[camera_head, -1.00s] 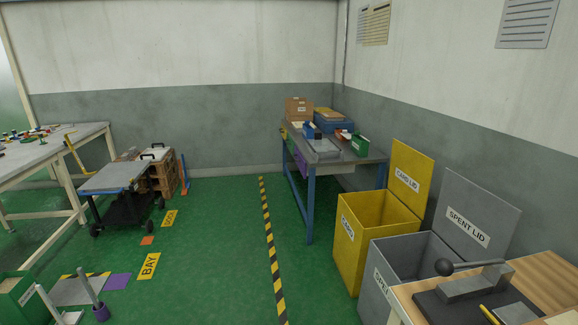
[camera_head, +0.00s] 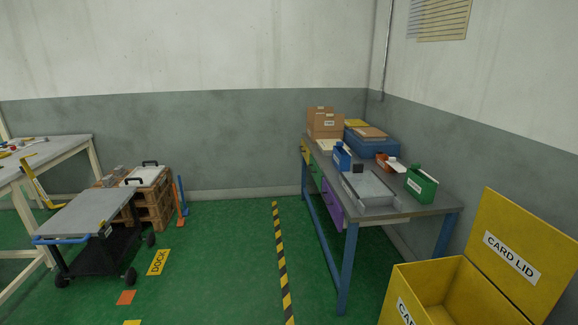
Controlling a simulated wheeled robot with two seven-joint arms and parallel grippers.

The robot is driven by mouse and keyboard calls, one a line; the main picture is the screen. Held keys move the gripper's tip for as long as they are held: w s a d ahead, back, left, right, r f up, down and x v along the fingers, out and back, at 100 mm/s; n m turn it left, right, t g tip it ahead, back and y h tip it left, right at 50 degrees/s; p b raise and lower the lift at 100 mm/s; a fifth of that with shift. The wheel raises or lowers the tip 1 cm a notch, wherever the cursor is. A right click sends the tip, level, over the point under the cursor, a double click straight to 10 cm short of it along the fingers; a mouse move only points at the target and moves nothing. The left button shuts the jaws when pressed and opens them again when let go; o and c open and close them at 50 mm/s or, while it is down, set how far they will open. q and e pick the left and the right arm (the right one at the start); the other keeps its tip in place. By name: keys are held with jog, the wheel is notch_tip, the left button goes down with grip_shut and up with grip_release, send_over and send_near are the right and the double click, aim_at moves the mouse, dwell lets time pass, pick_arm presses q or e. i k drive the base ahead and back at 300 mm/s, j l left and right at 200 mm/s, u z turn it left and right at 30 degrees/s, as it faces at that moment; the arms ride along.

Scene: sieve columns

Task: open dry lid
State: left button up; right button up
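I cannot read a "dry" label on anything in view. The one lid with a readable label is the yellow card lid (camera_head: 512,258), which stands raised and tilted back on the yellow card bin (camera_head: 441,286) at the lower right. That bin is open at the top and cut off by the picture's bottom edge. Neither of my grippers is in view.
A workbench (camera_head: 397,205) holds cardboard boxes (camera_head: 325,125), a blue case (camera_head: 371,144), a grey tray (camera_head: 369,189) and a green box (camera_head: 421,185). A cart (camera_head: 91,213) and pallets (camera_head: 150,200) stand left. Green floor beside the striped line (camera_head: 282,262) is clear.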

aim_at(358, 168)
jog(key=i+z, duration=0.2)
jog(key=i, duration=0.2)
jog(key=i+j+z, duration=0.2)
jog(key=i, duration=0.2)
jog(key=i+j+z, duration=0.15)
jog(key=i, duration=0.3)
jog(key=i+j+z, duration=0.2)
jog(key=i, duration=0.15)
